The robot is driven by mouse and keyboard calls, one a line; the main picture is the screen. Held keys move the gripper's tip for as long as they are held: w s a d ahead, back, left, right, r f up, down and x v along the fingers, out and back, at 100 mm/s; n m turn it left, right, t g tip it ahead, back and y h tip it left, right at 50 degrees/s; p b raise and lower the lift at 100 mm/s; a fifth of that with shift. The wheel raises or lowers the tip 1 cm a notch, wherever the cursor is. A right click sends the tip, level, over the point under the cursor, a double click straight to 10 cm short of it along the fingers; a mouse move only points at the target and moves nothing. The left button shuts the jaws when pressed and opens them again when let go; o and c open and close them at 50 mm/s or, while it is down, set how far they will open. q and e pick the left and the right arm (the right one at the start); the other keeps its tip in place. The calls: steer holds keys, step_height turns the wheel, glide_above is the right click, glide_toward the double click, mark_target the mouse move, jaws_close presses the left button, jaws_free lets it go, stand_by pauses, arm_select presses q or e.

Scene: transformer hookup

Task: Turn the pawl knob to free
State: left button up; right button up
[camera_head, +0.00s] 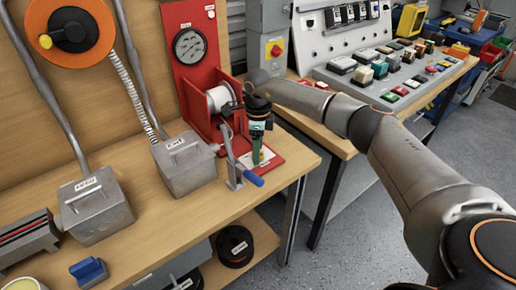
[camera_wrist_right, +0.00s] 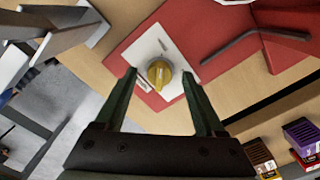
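The pawl knob (camera_wrist_right: 159,75) is yellow and sits on a white plate (camera_wrist_right: 146,45) on the red base (camera_wrist_right: 215,40) in the right wrist view. The plate has small markings and a label that I cannot read. In the head view my right gripper (camera_head: 258,160) points down at the red winch stand (camera_head: 200,105) and hides the knob. In the right wrist view my right gripper (camera_wrist_right: 158,73) is open, with one finger to each side of the knob. Clear gaps show between the fingers and the knob, and the height gap is hard to tell. My left gripper is out of view.
A crank lever with a blue handle (camera_head: 248,176) stands close by the right gripper. A white spool (camera_head: 220,98) sits in the stand below a gauge (camera_head: 189,46). Grey metal boxes (camera_head: 186,166) stand to the left. A control panel (camera_head: 385,72) stands on the right bench.

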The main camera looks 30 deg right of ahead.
step_height(320, 180, up, 12)
steer(key=shift+r, duration=0.25)
stand_by(0.4)
steer(key=shift+s, duration=0.1)
stand_by(0.4)
